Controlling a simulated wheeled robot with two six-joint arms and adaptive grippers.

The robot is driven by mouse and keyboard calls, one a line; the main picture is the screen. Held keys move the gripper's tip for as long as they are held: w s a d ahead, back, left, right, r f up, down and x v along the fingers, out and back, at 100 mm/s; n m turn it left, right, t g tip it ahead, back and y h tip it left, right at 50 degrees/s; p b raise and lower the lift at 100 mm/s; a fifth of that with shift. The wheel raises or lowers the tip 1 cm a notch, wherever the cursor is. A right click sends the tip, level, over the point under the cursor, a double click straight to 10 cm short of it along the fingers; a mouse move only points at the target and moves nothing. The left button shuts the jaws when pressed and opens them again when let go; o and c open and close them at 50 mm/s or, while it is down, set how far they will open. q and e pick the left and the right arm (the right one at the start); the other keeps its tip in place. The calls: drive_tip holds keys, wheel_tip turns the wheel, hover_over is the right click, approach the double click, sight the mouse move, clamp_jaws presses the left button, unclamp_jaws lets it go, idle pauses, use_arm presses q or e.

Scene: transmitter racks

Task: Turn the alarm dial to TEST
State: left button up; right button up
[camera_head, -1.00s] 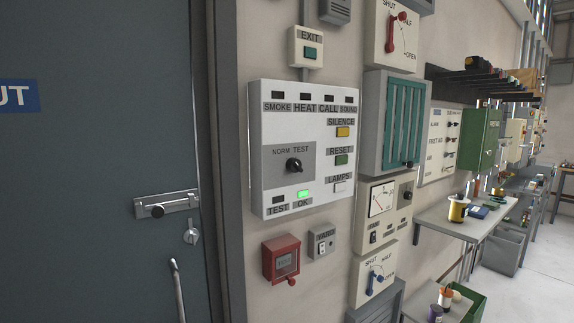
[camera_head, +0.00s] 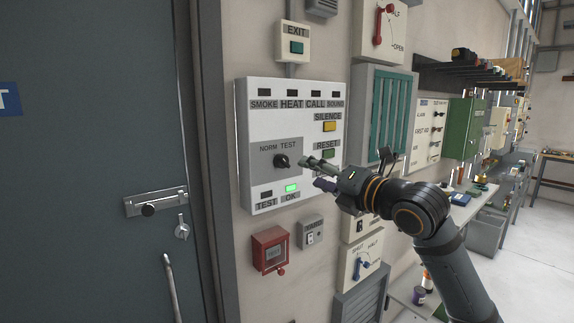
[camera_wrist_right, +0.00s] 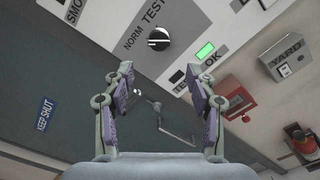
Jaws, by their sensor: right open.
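The alarm panel (camera_head: 258,128) is a white box on the wall with SMOKE, HEAT, CALL and SOUND labels. Its black alarm dial (camera_head: 281,161) sits on a grey plate marked NORM and TEST. The dial also shows in the right wrist view (camera_wrist_right: 159,39), beyond the fingers. The green OK light is lit; the TEST lamp is dark. My right gripper (camera_head: 314,174) is open and empty, just right of the dial and apart from it. In the right wrist view its fingers (camera_wrist_right: 160,100) are spread wide. My left gripper is not in view.
A yellow SILENCE button (camera_head: 329,126) and a green RESET button (camera_head: 328,153) are on the panel. Below are a red call box (camera_head: 270,250) and a YARD switch (camera_head: 311,233). A grey door (camera_head: 90,170) with a bolt (camera_head: 155,204) stands left. Valve panels and a shelf lie right.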

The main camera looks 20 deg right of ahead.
sight(286, 163)
drive_tip(key=p+x, duration=0.5)
drive_tip(key=x, duration=0.5)
drive_tip(key=shift+r, duration=0.1)
drive_tip(key=shift+w+a, duration=0.1)
drive_tip(key=shift+w, duration=0.15)
drive_tip(key=c, duration=1.1)
